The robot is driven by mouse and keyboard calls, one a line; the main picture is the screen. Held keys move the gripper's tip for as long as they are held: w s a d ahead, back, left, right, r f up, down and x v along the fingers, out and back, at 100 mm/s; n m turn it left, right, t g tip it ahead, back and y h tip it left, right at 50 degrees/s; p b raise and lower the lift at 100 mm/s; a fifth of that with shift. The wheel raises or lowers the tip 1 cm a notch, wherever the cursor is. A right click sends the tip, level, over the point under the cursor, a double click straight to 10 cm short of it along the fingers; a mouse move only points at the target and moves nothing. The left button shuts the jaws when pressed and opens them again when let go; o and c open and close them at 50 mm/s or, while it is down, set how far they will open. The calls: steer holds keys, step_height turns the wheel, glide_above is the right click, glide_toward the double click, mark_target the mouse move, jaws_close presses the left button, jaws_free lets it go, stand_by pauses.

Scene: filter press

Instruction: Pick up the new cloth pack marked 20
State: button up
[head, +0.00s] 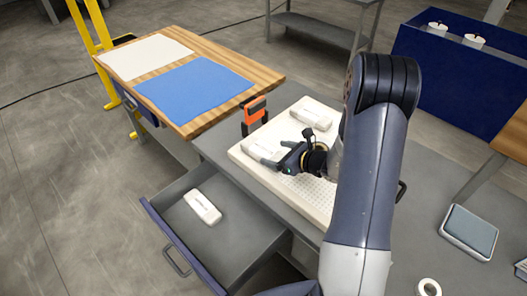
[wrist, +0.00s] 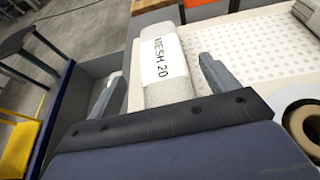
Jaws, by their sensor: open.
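A white cloth pack (wrist: 163,65) with a band reading "MESH 20" lies between the two fingers of my gripper (wrist: 161,82) in the wrist view. The fingers are open, one on each side, with gaps showing between them and the pack. In the head view this pack (head: 258,150) lies on the white perforated tray (head: 318,211), at its left side. My gripper (head: 284,160) is right at it, and my wrist hides part of the tray.
A second white pack (head: 311,118) lies at the tray's back. Another pack (head: 203,206) lies in the open drawer (head: 225,240) at lower left. An orange-and-black tool (head: 254,112) stands behind the tray. A wooden table (head: 215,114) holds white and blue cloths.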

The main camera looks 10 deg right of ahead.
mark_target(264, 149)
steer(key=p+x, duration=0.1)
steer(key=x, duration=0.3)
steer(key=shift+w, duration=0.1)
steer(key=c, duration=1.1)
steer(key=shift+r, duration=0.15)
